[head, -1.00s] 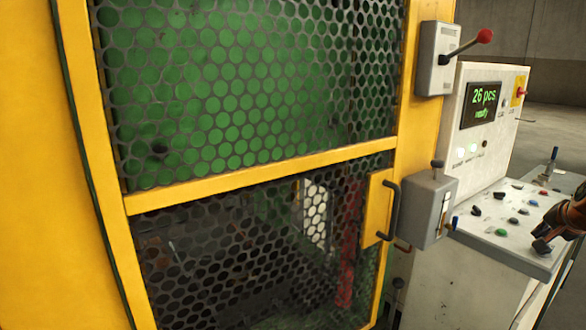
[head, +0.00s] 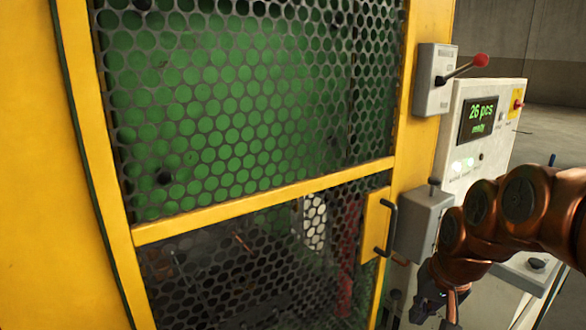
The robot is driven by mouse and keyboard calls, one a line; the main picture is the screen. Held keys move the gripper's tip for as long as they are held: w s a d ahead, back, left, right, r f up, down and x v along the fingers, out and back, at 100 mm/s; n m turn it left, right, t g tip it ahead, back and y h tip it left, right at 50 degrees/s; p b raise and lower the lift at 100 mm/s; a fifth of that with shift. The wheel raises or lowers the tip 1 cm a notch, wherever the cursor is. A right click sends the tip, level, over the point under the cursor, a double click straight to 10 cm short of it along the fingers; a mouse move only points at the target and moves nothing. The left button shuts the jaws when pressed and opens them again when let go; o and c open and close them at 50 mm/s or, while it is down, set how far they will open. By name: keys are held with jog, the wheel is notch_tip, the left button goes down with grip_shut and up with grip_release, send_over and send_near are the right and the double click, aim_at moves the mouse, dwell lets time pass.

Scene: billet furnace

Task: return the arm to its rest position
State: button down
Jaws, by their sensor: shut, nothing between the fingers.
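My copper-coloured arm (head: 520,205) reaches in from the right edge in the head view and bends down to the left. My gripper (head: 434,308) is at its lower end, dark, shut and empty, pointing downward. It is in front of the control cabinet, below the grey latch box (head: 420,222) and to the right of the yellow door's black handle (head: 388,230). The fingertips are small and partly dark against the background. I cannot tell how far the gripper is from the cabinet.
A yellow mesh door (head: 265,202) fills the left and middle. A lever box (head: 436,78) with a red-knobbed lever is at upper right. The control cabinet's display (head: 482,118) reads "26 pcs". My arm hides most of the button console (head: 536,266).

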jog(key=s+a+f+n+g+p, duration=0.1)
jog(key=s+a+f+g, duration=0.1)
jog(key=s, duration=0.9)
jog(key=s+a+f+n+g+h+p, duration=0.1)
jog(key=s+a+f+n+g, duration=0.1)
jog(key=s, duration=1)
jog(key=shift+a+g+p, duration=0.4)
jog(key=shift+a, duration=0.15)
jog(key=shift+s, duration=0.1)
